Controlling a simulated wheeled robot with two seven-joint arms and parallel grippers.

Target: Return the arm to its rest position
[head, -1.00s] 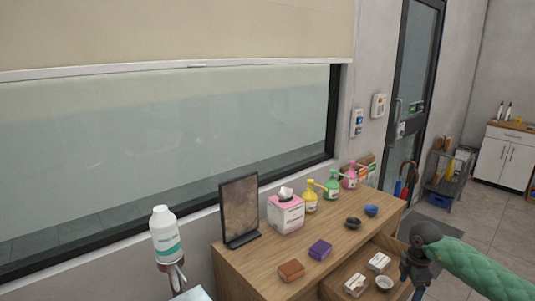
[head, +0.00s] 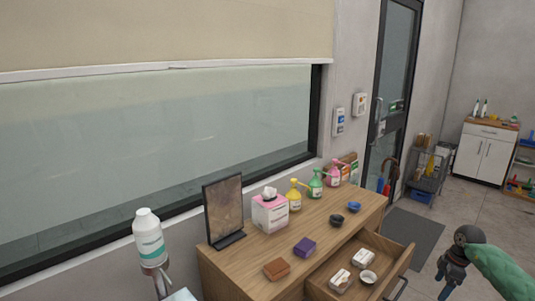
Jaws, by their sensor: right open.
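My right arm (head: 500,270) has a green sleeve and comes in from the lower right. My right gripper (head: 447,281) is dark, points down and is open, with nothing seen between its fingers. It is to the right of the wooden counter's open drawer (head: 403,258), apart from it in the picture. The fingertips are small and near the bottom edge. My left gripper is not in view.
The wooden counter (head: 235,262) holds a dark framed panel (head: 224,211), a tissue box (head: 270,214), pump bottles, small bowls and two small boxes. The open drawer holds white packs and a white bowl (head: 368,277). A white bottle (head: 148,238) stands left. Floor (head: 465,222) is clear behind the gripper.

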